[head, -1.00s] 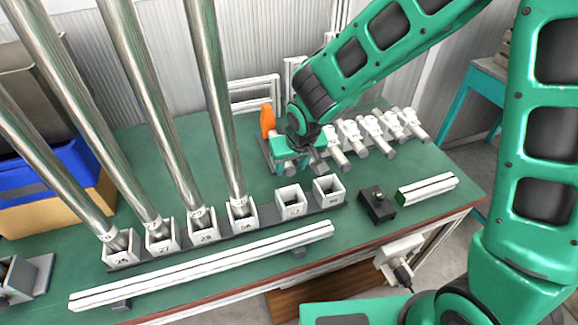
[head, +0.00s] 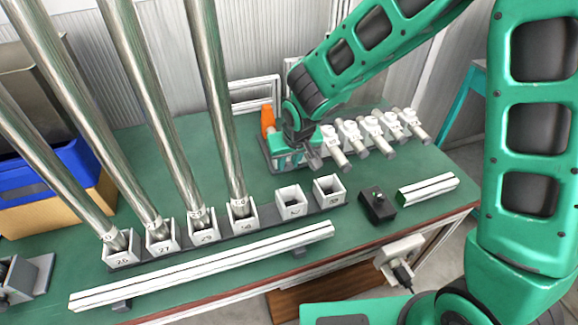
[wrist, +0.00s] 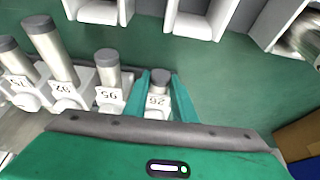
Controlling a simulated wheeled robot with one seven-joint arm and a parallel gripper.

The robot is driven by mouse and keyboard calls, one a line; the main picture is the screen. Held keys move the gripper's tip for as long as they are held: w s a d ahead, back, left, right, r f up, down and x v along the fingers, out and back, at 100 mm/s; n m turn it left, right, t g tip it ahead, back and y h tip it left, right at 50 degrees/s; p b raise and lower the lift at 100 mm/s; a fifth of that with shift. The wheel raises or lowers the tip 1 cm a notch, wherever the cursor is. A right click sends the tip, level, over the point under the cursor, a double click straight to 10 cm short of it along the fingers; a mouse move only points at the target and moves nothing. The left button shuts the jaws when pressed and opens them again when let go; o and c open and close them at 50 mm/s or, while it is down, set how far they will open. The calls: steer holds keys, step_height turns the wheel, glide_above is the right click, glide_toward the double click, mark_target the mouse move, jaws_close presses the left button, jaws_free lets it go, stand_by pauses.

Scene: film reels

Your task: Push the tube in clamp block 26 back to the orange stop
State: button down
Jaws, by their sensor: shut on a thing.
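My gripper is shut on this tube. An upright orange piece (head: 268,119), which looks like the stop, shows just left of my wrist. The tube's back end is hidden.
White sockets with tall upright metal tubes (head: 222,110) stand at the left. Empty sockets (head: 291,201) and a black box (head: 377,204) are in front on the green bench (head: 250,270).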

steer(key=shift+w+a, duration=0.15)
steer(key=shift+w, duration=0.4)
steer(key=c, duration=1.5)
jaws_free()
steer(key=shift+o, duration=0.2)
steer(key=shift+r, duration=0.1)
steer(key=v, duration=1)
steer(key=shift+s+r, duration=0.15)
steer(key=shift+r, duration=0.1)
